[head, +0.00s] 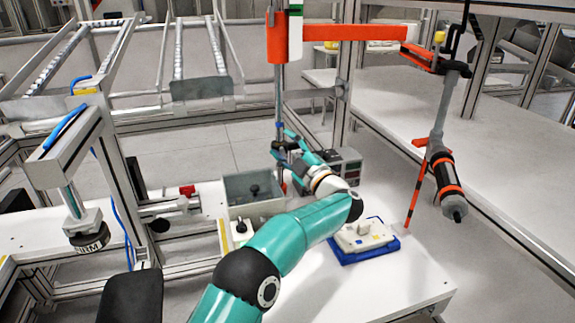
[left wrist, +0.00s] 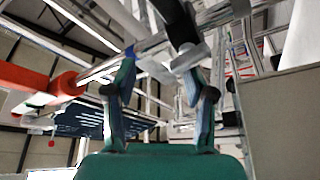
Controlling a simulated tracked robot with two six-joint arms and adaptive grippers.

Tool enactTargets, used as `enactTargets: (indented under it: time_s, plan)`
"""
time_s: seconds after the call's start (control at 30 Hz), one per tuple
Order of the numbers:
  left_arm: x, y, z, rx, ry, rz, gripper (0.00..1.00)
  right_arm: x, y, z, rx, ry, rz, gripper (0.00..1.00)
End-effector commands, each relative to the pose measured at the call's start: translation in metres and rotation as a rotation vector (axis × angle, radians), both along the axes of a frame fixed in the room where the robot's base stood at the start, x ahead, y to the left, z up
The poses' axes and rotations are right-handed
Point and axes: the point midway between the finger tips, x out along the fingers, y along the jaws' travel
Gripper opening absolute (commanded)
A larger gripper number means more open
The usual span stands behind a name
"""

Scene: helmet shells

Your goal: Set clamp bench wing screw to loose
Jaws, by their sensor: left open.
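My left arm, teal and black, reaches in from the bottom of the head view. Its left gripper (head: 282,145) is close to the lower part of an upright metal post (head: 279,102) under an orange bar. In the left wrist view the gripper's two fingers (left wrist: 158,100) stand apart, open, with nothing held between them. Whether they straddle or touch the post cannot be told. I cannot make out a wing screw with certainty; it may be hidden by the gripper or too small. My right gripper is not in view.
The orange bar (head: 345,33) extends right from the post. A hanging black and orange tool (head: 447,180) is at right. A grey open box (head: 253,190), a control box (head: 345,166) and a blue tray (head: 343,257) with a white part (head: 362,236) sit near my arm.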

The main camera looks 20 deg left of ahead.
Motion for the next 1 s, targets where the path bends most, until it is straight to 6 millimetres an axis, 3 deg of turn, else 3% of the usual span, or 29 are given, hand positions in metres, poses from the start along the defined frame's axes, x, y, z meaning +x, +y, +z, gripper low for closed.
enactTargets:
  time_s: [0.1, 0.3, 0.67, 1.0]
  plan:
    - [0.002, -0.007, 0.022, 0.0, -0.002, -0.019, 0.36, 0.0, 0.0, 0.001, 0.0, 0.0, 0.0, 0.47]
    - [0.003, -0.008, 0.034, -0.001, 0.004, -0.023, 0.36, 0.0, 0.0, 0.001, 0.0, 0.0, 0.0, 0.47]
    - [0.002, -0.007, 0.036, 0.001, 0.004, -0.017, 0.36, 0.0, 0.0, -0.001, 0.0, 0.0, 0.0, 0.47]
    - [-0.009, -0.016, 0.027, 0.001, 0.005, -0.019, 0.36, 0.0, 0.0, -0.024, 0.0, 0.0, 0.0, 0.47]
